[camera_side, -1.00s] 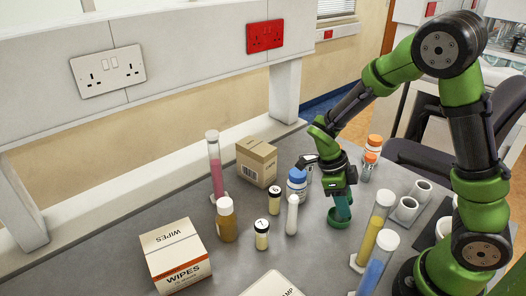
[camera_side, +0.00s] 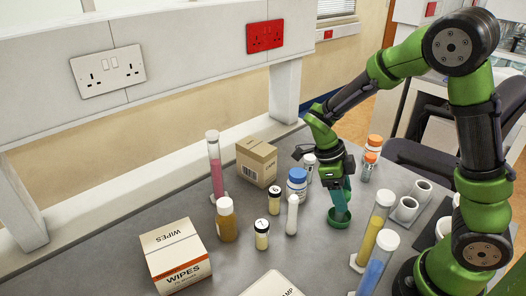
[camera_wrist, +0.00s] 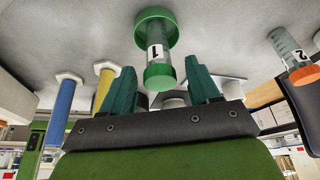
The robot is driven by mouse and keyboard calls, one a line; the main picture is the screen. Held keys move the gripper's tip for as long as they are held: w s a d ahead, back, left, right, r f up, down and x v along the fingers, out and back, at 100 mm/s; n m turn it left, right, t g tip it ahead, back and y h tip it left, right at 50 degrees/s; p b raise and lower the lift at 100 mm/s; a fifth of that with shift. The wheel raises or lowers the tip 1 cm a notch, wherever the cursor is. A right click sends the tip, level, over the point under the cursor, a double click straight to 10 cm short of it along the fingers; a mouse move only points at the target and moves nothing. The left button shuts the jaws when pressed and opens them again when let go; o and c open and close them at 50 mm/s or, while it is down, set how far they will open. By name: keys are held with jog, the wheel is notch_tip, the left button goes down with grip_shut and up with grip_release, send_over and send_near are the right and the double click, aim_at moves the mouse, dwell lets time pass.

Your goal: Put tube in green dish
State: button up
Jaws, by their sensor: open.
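The green dish (camera_side: 338,222) sits on the grey bench, below my gripper (camera_side: 341,205). In the wrist view, a clear tube with a green cap and a label "1" (camera_wrist: 155,52) stands in the green dish (camera_wrist: 155,14), its cap toward me. My gripper's teal fingers (camera_wrist: 160,68) are spread, one on each side of the tube, with gaps showing. In the side view, the fingers and dish rim mostly hide the tube. Another tube, labelled "2" with an orange cap (camera_wrist: 290,58), stands at the right in the wrist view.
Yellow (camera_side: 373,232) and blue (camera_side: 377,265) cylinders stand right of the dish. A white pestle-like item (camera_side: 292,215) and a blue-capped bottle (camera_side: 297,186) stand left. Orange-capped containers (camera_side: 370,160) are behind. A wipes box (camera_side: 175,255) lies front left.

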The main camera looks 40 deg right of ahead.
jog(key=v, duration=0.9)
jog(key=s+a+r+n+t+y, duration=0.2)
jog(key=s+r+n+t, duration=0.2)
jog(key=n, duration=0.9)
jog(key=s+a+r+n+t+y, duration=0.2)
jog(key=r+n+t, duration=0.3)
jog(key=n, duration=0.8)
jog(key=shift+s+a+n+t, duration=0.4)
jog(key=shift+s+a+t, duration=0.4)
jog(key=shift+t, duration=0.4)
